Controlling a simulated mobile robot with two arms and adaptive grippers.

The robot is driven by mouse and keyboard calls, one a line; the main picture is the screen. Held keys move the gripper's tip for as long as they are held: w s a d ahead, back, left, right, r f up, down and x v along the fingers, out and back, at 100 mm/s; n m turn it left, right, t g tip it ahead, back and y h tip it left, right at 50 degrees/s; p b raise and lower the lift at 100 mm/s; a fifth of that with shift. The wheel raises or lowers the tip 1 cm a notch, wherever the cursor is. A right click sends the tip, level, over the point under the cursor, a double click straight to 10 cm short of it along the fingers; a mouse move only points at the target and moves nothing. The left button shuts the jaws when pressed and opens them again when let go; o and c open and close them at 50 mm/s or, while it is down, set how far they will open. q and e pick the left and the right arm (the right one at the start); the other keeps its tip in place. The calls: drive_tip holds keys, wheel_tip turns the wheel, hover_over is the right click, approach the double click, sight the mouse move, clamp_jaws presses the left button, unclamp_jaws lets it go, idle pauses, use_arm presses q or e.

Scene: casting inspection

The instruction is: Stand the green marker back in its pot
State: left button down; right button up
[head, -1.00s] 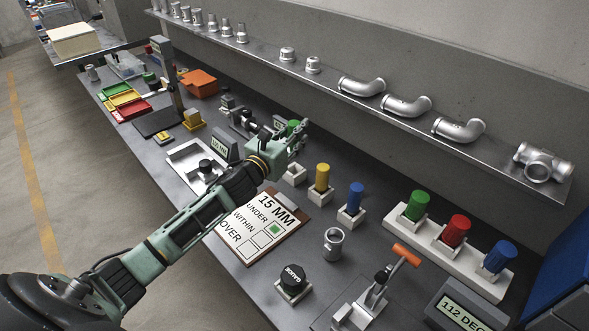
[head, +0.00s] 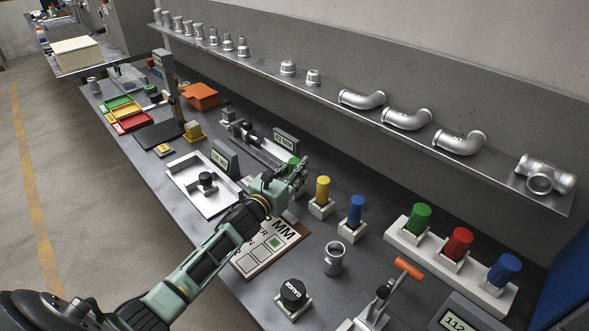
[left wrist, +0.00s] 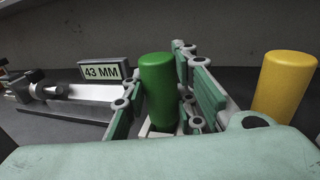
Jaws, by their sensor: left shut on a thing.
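The green marker (head: 292,166) is a thick green cylinder held by my left gripper (head: 299,172). In the left wrist view the green marker (left wrist: 158,88) stands about upright between the two fingers (left wrist: 165,98), which are shut on it. A white pot edge (left wrist: 150,131) shows at the marker's lower end. I cannot tell whether the marker's base is inside the pot or just above it. My right gripper is in neither view.
A yellow marker (head: 322,188) and a blue marker (head: 356,210) stand in white pots close to my gripper. A 43 MM display (left wrist: 105,72) stands behind. A pipe shelf (head: 400,130) runs above the bench.

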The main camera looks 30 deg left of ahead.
use_arm(q)
drive_tip(key=c, duration=1.4)
unclamp_jaws()
drive_tip(key=shift+c, duration=0.2)
